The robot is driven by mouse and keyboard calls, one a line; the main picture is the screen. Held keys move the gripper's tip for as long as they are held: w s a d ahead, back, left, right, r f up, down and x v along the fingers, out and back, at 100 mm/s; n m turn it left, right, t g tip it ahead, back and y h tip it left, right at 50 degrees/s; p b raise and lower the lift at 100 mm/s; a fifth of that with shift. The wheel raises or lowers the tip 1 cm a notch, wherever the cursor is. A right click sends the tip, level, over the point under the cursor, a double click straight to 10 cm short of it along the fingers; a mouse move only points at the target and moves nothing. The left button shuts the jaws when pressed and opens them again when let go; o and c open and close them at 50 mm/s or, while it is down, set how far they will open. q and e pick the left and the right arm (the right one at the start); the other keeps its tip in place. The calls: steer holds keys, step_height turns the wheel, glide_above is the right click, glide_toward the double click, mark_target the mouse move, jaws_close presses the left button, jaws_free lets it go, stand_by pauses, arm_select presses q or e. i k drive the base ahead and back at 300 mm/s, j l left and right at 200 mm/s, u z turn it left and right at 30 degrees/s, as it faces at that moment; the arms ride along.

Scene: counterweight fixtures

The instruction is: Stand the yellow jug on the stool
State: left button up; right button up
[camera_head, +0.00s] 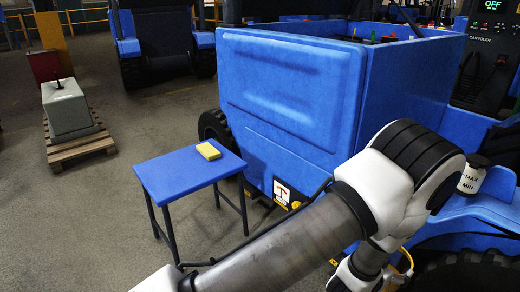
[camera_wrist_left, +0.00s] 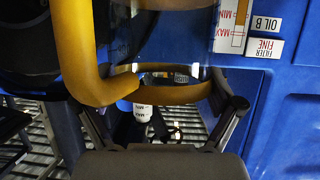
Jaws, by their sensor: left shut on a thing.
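The blue stool (camera_head: 180,178) stands on the floor at the left of the vehicle in the head view, with a small yellow block on its top. In the left wrist view, my left gripper (camera_wrist_left: 165,100) is shut on a yellow curved piece (camera_wrist_left: 105,88), which looks like part of the yellow jug. The fingers are hidden there. My right gripper is out of view.
The yellow block (camera_head: 208,151) lies near the back right corner of the stool top. The large blue vehicle body (camera_head: 290,95) stands just behind the stool. A white canister marked MAX and MIN (camera_head: 474,176) is at the right. A grey weight (camera_head: 66,108) sits on a pallet.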

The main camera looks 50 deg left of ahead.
mark_target(174, 178)
steer(key=i+j+u, duration=0.1)
steer(key=u, duration=0.35)
steer(key=i+j+u, duration=0.15)
steer(key=u, duration=0.35)
steer(key=i+j+u, duration=0.2)
steer(key=u, duration=0.25)
